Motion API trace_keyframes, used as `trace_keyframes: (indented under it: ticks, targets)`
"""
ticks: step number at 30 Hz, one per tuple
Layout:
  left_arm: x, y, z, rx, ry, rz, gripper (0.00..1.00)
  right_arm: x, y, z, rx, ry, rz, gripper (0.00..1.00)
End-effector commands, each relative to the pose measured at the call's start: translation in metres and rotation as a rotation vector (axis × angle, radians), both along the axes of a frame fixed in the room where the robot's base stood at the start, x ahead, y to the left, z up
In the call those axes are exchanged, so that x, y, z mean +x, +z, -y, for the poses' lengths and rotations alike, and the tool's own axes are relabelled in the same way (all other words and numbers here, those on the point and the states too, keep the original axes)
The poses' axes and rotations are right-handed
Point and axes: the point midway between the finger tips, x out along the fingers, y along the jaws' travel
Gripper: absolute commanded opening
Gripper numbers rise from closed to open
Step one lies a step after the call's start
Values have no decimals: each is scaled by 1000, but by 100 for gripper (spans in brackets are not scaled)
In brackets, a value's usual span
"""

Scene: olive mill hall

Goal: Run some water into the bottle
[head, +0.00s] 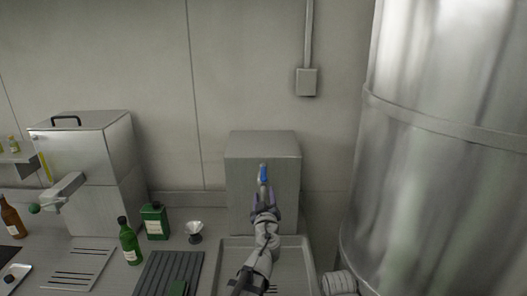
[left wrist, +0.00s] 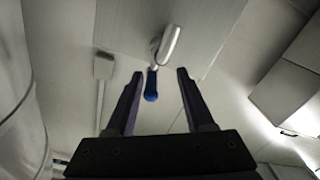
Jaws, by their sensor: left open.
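A tap with a blue lever (head: 263,173) is at the front of a grey box against the wall. In the left wrist view the blue lever (left wrist: 151,85) hangs below the pale metal tap body (left wrist: 168,45). My left gripper (head: 264,204) is open and empty, just in front of the tap. In the left wrist view the lever shows between its two fingers, and no contact is visible. A green bottle (head: 130,243) stands upright on the counter to the left, and a brown bottle (head: 12,220) stands at the far left. My right gripper is not in view.
The grey box (head: 262,147) stands behind a shallow metal basin (head: 307,262). A green tin (head: 154,221), a small funnel (head: 194,228) and a dark ribbed mat (head: 170,268) lie left of it. A large steel tank (head: 430,170) closes off the right side.

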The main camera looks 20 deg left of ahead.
Motion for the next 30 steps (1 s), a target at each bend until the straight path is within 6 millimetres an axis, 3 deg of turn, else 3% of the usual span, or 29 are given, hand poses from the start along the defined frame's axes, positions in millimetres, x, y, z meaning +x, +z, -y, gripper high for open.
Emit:
trace_keyframes:
  ticks: [1, 6, 19, 30]
  targets:
    - [-1, 22, -1, -16, -7, 5, 53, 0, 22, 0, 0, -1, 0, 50]
    - [-3, 40, -1, -54, -21, 16, 53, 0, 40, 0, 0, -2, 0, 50]
    - [5, 41, -2, -66, -27, 20, 53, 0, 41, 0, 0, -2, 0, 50]
    - [55, 42, -16, -66, -26, 21, 53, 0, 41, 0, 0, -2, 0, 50]
